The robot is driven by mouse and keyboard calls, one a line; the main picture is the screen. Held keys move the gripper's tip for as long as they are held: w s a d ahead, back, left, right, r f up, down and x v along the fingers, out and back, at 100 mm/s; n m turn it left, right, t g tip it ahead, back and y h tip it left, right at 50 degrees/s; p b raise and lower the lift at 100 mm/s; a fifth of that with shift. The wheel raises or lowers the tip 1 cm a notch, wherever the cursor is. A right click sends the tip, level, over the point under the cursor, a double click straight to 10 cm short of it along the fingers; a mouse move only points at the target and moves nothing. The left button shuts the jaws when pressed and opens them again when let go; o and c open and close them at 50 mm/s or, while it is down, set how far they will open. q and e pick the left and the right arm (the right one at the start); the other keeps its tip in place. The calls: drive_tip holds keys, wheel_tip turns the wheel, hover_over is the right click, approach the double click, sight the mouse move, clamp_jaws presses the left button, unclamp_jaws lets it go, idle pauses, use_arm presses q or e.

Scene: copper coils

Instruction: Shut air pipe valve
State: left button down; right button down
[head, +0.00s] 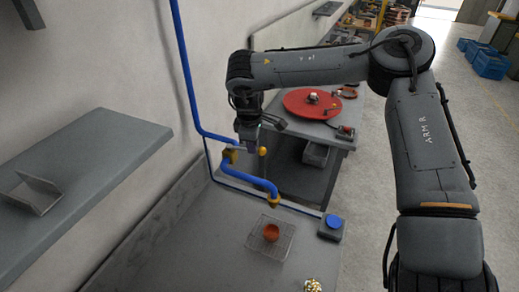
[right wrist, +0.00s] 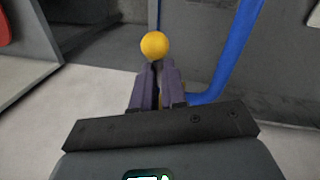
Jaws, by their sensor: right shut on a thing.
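The blue air pipe (head: 184,75) runs down the wall, then bends toward a brass-yellow valve body (head: 229,156). Past it, a thicker blue length (head: 252,183) curves down to a yellow nozzle end (head: 273,200). The valve handle's yellow ball knob (head: 263,151) shows beside my right gripper (head: 251,142). In the right wrist view, the knob (right wrist: 154,46) stands just beyond the fingertips of my right gripper (right wrist: 157,72). The fingers are close together, shut on the valve handle; the handle's shaft is mostly hidden between them. My left gripper is not in view.
A wire basket (head: 285,244) holding a copper-coloured cup-like piece (head: 271,232) sits on the grey bench below the nozzle. A blue button box (head: 331,227) stands to its right. A red turntable (head: 300,101) is on the table behind. A grey shelf (head: 90,165) juts out at left.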

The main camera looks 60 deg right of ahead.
use_arm(q)
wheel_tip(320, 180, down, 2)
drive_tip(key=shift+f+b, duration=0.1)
drive_tip(key=shift+b, duration=0.65)
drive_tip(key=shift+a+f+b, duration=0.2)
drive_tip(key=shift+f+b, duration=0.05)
drive_tip(key=shift+b, duration=0.05)
use_arm(e)
drive_tip(key=shift+s+a+m+g, duration=0.15)
drive_tip(key=shift+a+m, duration=0.3)
drive_tip(key=shift+m, duration=0.25)
drive_tip(key=shift+s+a+m+g, duration=0.15)
drive_tip(key=shift+a+m, duration=0.3)
drive_tip(key=shift+m, duration=0.25)
drive_tip(key=shift+w, duration=0.1)
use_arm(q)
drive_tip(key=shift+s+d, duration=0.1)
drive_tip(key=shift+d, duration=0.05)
use_arm(e)
drive_tip(key=c, duration=1.2)
unclamp_jaws()
drive_tip(key=shift+o, duration=0.2)
drive_tip(key=shift+a+r, duration=0.1)
